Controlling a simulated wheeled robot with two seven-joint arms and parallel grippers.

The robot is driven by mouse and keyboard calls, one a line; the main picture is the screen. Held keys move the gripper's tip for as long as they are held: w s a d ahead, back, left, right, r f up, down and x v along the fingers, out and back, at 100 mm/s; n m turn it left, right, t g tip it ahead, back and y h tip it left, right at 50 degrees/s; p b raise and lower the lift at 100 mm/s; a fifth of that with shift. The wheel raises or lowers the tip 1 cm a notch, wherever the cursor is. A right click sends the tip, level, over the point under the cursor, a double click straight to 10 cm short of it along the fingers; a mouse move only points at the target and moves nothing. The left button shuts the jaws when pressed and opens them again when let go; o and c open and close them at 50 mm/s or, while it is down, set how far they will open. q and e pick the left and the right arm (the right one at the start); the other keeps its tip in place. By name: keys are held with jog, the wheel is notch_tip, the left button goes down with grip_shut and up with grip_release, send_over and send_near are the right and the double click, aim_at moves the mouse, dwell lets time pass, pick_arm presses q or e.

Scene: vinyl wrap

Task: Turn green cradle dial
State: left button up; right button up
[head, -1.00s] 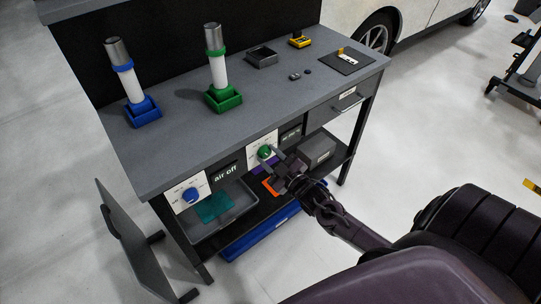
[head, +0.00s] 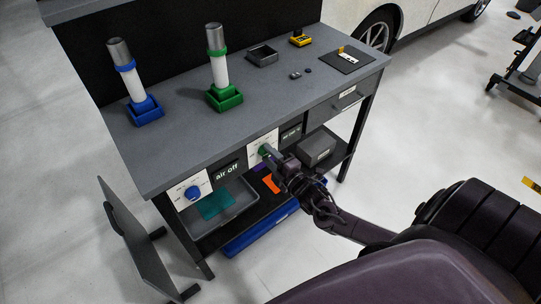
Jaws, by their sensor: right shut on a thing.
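The green dial (head: 263,150) sits on a white panel (head: 254,146) on the front of the workbench, below the tabletop. My right gripper (head: 270,154) is at the dial and shut on it; its fingers hide part of the dial. The green cradle (head: 225,99) stands on the tabletop above, with a white cylinder (head: 219,70) upright in it. The cylinder has a green ring and a grey metal top. My left gripper is not in view.
A blue dial (head: 193,192) is on another panel to the left, near an "air off" sign (head: 227,171). A blue cradle (head: 146,112) holds a similar cylinder. A lower shelf holds a grey tray (head: 238,208) and a grey box (head: 317,147). A dark board (head: 126,237) stands at left.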

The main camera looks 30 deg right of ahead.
jog(key=shift+n, duration=0.9)
jog(key=o, duration=1)
jog(key=shift+s, duration=0.1)
jog(key=s, duration=0.7)
jog(key=shift+s+d, duration=0.25)
jog(key=shift+f, duration=0.1)
